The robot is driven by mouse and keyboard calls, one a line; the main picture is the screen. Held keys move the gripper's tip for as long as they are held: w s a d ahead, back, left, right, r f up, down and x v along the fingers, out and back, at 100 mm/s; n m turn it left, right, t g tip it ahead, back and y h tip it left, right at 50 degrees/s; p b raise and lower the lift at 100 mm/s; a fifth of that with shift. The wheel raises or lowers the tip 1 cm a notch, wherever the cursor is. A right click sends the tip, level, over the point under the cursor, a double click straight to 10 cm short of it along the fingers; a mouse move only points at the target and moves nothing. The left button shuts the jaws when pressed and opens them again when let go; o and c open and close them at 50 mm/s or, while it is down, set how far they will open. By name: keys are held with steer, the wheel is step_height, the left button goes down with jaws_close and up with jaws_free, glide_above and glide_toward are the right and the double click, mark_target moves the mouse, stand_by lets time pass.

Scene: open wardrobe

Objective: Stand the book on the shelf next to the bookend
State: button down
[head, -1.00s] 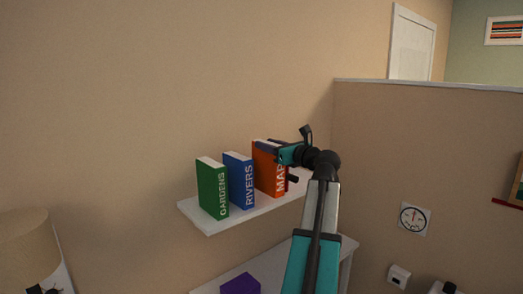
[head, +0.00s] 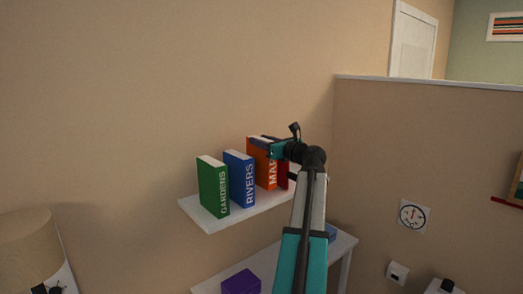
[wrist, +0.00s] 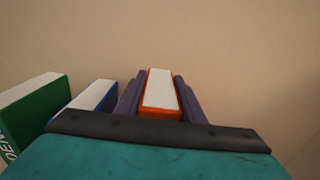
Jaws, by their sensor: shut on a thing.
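The orange book marked MAPS (head: 260,170) is upright over the white shelf (head: 222,222), just right of the blue RIVERS book (head: 240,178). My gripper (head: 266,145) is shut on its top, with a dark finger on each side of the orange book (wrist: 160,92) in the wrist view. I cannot tell whether its lower edge touches the shelf. A dark red upright piece (head: 283,173), perhaps the bookend, shows to its right, partly hidden. The green GARDENS book (head: 213,188) stands at the shelf's left end.
The wall is close behind the shelf, and a partition (head: 440,150) stands to the right. Below is a white table (head: 275,275) with a purple box (head: 240,283) and a blue item (head: 331,233). A lamp (head: 25,240) is at the lower left.

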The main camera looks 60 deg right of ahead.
mark_target(261, 150)
steer(key=shift+w+d, duration=0.2)
steer(key=shift+w, duration=0.05)
steer(key=shift+f+p, duration=0.65)
steer(key=shift+f, duration=1.15)
steer(key=c, duration=1.2)
jaws_free()
steer(key=b+v, duration=0.3)
steer(key=v, duration=0.9)
steer(key=shift+s+a, duration=0.1)
